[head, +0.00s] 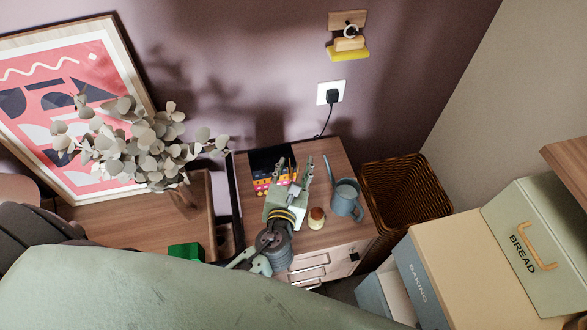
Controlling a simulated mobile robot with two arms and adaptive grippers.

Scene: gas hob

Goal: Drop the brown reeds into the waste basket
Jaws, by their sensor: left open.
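The waste basket (412,195) is a brown woven basket standing on the floor to the right of the wooden cabinet, with its open top showing. My left gripper (294,168) is above the cabinet top, its fingers apart and pointing toward the wall. It is to the left of the basket and apart from it. I cannot make out any brown reeds; they may be hidden or too small to tell. A small amber bottle (316,218) stands on the cabinet just right of my left gripper. My right gripper is not in view.
A grey-blue watering can (345,200) stands between the bottle and the basket. A dark box with colourful patterns (262,162) is behind my gripper. Grey-green leafy branches (150,150) are at left. Storage boxes and a bread bin (540,245) fill the right.

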